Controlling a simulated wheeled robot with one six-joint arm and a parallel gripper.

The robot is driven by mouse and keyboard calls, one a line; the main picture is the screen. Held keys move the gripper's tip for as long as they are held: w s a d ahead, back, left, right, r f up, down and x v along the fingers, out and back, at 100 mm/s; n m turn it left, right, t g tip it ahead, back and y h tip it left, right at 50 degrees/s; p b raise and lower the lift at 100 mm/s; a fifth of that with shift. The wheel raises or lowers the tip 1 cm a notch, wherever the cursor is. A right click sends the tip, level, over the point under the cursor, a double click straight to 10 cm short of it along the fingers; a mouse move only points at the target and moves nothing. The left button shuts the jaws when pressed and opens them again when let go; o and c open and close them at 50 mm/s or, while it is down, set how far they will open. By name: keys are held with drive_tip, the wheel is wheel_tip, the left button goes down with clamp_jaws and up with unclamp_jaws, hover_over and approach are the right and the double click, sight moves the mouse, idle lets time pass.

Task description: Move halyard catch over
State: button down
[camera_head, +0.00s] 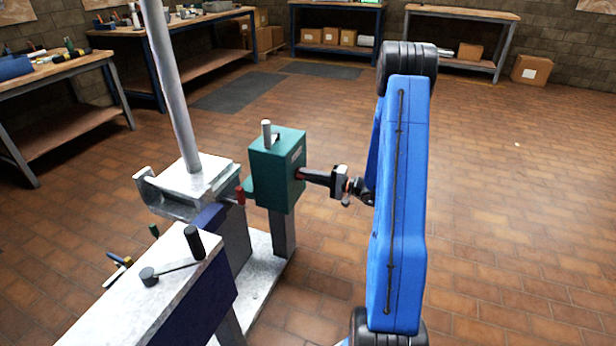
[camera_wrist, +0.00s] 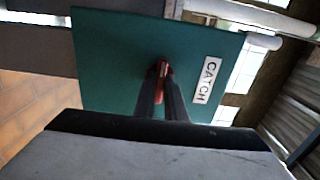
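The halyard catch is a green box (camera_head: 277,170) on a grey post, with a white CATCH label (camera_wrist: 207,80) on the face toward my gripper. A small red lever (camera_wrist: 161,68) sticks out of that face. My gripper (camera_head: 303,174) reaches the box's right face from the right. In the wrist view my two dark fingers (camera_wrist: 163,82) lie close together with the red lever between their tips, and they look shut on it. The lever's root and exact angle are partly hidden by the fingers.
A grey mast (camera_head: 173,85) rises from a white flange block (camera_head: 200,175) left of the box. A white-topped bench (camera_head: 150,305) with a black-handled lever (camera_head: 178,271) stands in front. A red-handled part (camera_head: 240,195) sits close to the box. The floor at right is clear.

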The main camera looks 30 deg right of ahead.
drive_tip(key=shift+m, duration=0.3)
drive_tip(key=m, duration=1.7)
drive_tip(key=shift+f, duration=0.1)
drive_tip(key=shift+m, duration=0.3)
idle(0.4)
drive_tip(key=c, duration=1.8)
unclamp_jaws()
drive_tip(key=shift+s+d, duration=0.1)
drive_tip(key=v, duration=1.7)
